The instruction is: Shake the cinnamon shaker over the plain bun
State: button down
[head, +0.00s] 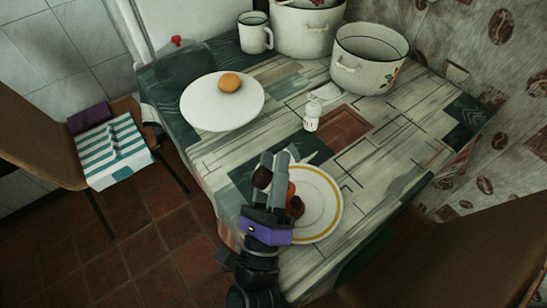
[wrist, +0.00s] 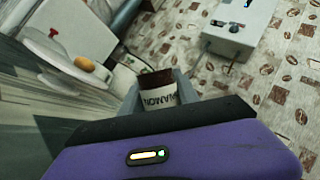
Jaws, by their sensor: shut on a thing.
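The plain bun (head: 229,82) sits on a white plate (head: 205,108) at the table's far left. It also shows at the left of the wrist view (wrist: 83,64). My gripper (head: 274,162) is shut on the cinnamon shaker (wrist: 158,92), which has a brown end and a pale label with dark, upside-down letters. In the head view only the shaker's dark brown part (head: 262,178) shows beside the fingers. My gripper is over the near side of the table, well short of the bun and nearer to the yellow-rimmed plate (head: 332,215).
The yellow-rimmed plate bears orange and brown pieces, partly hidden by my gripper. A white shaker (head: 312,117) stands mid-table. A mug (head: 255,35) and two enamel pots (head: 368,60) stand at the back. Chairs flank the table. The tabletop between my gripper and the bun is clear.

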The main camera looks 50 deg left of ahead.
notch_tip(320, 180, up, 5)
notch_tip(320, 180, down, 5)
dwell(0.3)
notch_tip(320, 180, up, 6)
notch_tip(320, 180, down, 6)
dwell(0.5)
